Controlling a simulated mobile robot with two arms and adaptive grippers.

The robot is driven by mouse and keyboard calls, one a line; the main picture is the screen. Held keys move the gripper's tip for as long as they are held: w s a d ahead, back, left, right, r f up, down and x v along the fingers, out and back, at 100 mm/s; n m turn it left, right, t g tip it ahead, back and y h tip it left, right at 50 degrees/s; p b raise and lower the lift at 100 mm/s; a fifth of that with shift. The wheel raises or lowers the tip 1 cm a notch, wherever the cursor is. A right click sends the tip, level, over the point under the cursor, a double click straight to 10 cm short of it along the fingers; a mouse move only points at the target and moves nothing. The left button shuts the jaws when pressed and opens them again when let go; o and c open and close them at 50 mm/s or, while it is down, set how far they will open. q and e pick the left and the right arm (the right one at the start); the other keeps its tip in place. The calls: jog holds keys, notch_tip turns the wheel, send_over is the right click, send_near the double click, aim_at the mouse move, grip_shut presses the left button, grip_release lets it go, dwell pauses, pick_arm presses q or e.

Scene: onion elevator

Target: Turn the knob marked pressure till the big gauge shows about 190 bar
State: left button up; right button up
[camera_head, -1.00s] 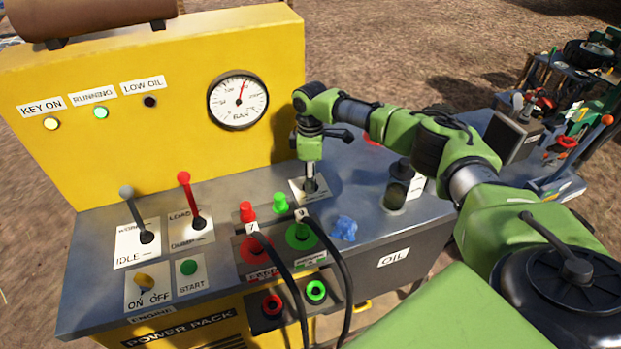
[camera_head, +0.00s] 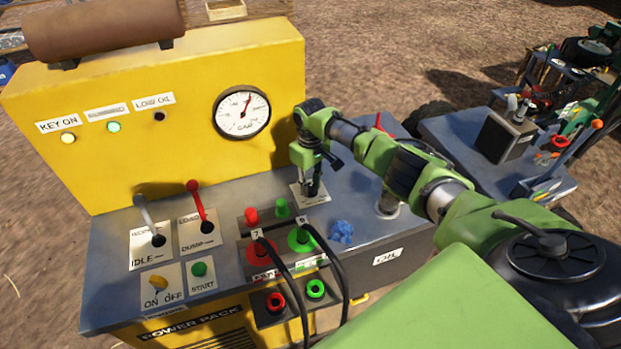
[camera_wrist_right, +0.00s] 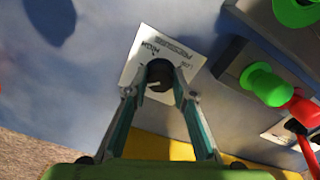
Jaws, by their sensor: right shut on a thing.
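The pressure knob (camera_wrist_right: 160,73) is a small black knob on a white plate (camera_wrist_right: 146,50) marked PRESSURE, with HIGH and LOW, in the right wrist view. My right gripper (camera_wrist_right: 159,84) is shut on it, one finger on each side. In the head view, my right gripper (camera_head: 313,190) points down at the plate (camera_head: 304,199) on the grey deck and hides most of the knob. The big round gauge (camera_head: 232,122) is on the yellow panel, marked BAR. Its red needle points up and slightly right; the numbers are too small to read surely. My left gripper is out of view.
Green (camera_head: 281,208) and red (camera_head: 252,216) caps and hose couplings with black hoses (camera_head: 340,275) stand left of the plate. Two levers and the engine switches (camera_head: 157,284) are further left. The yellow panel (camera_head: 175,110) rises behind.

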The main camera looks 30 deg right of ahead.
aim_at(310, 186)
jog(key=m+p, duration=0.2)
jog(key=m, duration=0.1)
jog(key=shift+r, duration=0.1)
jog(key=shift+m+p, duration=0.4)
jog(key=shift+m, duration=0.7)
jog(key=o, duration=1.1)
notch_tip(310, 186, up, 12)
